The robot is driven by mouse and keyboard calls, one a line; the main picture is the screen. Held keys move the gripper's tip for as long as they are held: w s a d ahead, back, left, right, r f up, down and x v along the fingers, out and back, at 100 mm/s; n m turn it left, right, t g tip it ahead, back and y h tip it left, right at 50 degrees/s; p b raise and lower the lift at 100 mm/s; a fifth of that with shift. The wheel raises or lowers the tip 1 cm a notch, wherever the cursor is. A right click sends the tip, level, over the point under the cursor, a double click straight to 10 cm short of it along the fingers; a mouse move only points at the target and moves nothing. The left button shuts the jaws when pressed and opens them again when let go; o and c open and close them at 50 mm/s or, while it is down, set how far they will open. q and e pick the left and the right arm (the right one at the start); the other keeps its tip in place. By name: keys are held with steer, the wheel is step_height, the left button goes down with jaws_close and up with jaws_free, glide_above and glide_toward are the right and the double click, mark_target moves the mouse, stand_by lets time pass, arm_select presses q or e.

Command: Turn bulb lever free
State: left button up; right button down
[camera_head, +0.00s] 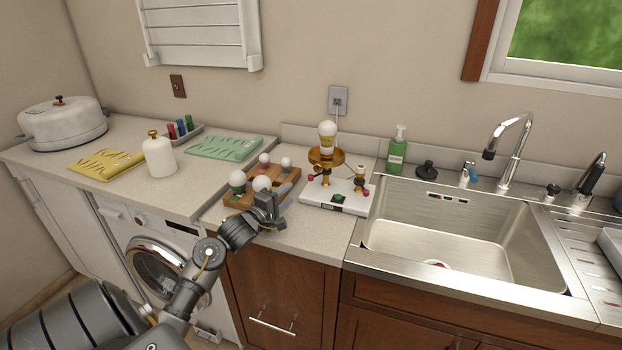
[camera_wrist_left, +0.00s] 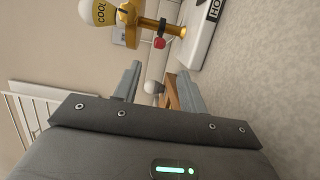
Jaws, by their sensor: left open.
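The lamp stand has a white base (camera_head: 336,200), brass posts and a brass dish (camera_head: 326,157). A white bulb (camera_head: 327,129) stands upright over the dish. A small lever with a red knob (camera_wrist_left: 159,43) sticks out from the brass fitting in the left wrist view, where the bulb's yellow collar (camera_wrist_left: 103,12) reads "COOL". My left gripper (camera_head: 272,205) is left of the lamp stand, in front of the wooden bulb rack. Its fingers (camera_wrist_left: 158,88) are apart with nothing held between them, and the red knob is beyond them, apart. My right gripper is not in view.
The wooden rack (camera_head: 289,188) holds several bulbs and is partly hidden by my left gripper. A green soap bottle (camera_head: 397,152) and the sink (camera_head: 450,232) are to the right. Counter in front of the lamp stand is clear.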

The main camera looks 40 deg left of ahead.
mark_target(309, 179)
arm_select(q)
steer(key=w, duration=0.4)
steer(key=shift+d+r, duration=0.15)
steer(key=shift+r, duration=0.1)
steer(key=w, duration=0.5)
steer(key=shift+w+a+f+p, duration=0.1)
steer(key=shift+w+a+p, duration=0.15)
steer(key=shift+p, duration=0.15)
steer(key=shift+w, duration=0.65)
steer(key=shift+f, duration=0.1)
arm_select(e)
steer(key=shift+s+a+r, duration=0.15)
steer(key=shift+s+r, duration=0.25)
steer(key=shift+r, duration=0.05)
arm_select(q)
steer(key=shift+c, duration=0.3)
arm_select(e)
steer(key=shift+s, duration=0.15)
arm_select(q)
jaws_close()
